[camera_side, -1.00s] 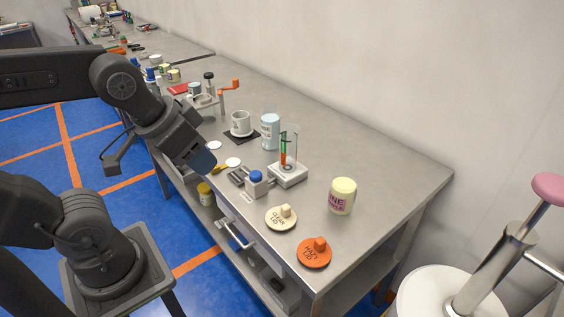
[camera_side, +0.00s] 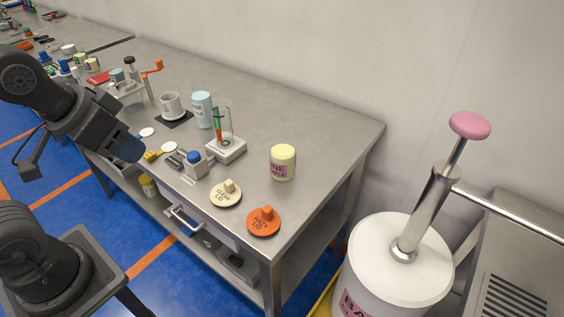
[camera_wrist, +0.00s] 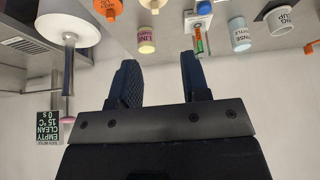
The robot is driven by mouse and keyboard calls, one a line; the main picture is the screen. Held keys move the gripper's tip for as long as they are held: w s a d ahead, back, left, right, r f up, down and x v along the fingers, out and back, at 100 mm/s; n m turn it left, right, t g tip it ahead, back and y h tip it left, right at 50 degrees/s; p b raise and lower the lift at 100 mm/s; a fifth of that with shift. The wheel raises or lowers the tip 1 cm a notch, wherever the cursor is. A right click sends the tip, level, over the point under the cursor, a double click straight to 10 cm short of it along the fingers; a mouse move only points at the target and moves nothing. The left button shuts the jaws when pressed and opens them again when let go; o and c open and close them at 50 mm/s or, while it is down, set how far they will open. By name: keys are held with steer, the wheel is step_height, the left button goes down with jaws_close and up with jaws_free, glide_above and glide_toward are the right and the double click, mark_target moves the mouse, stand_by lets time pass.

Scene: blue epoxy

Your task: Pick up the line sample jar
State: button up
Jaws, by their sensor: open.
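The line sample jar (camera_side: 282,163) is a white jar with a pale yellow lid and a pink label. It stands upright near the right end of the steel bench, its label partly turned away. In the wrist view the jar (camera_wrist: 146,40) appears upside down at the top, beyond the finger gap. My gripper (camera_side: 128,148) is at the bench's front left, well apart from the jar. In the wrist view my two dark blue fingers (camera_wrist: 158,62) are spread with nothing between them.
An orange hazy lid (camera_side: 263,222) and a cream clear lid (camera_side: 226,194) lie in front of the jar. A tube stand (camera_side: 225,148), rinse bottle (camera_side: 202,110) and cup (camera_side: 171,104) stand to its left. A white vessel with a pump (camera_side: 398,262) stands right of the bench.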

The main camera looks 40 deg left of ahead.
stand_by(0.3)
steer(key=o, duration=1)
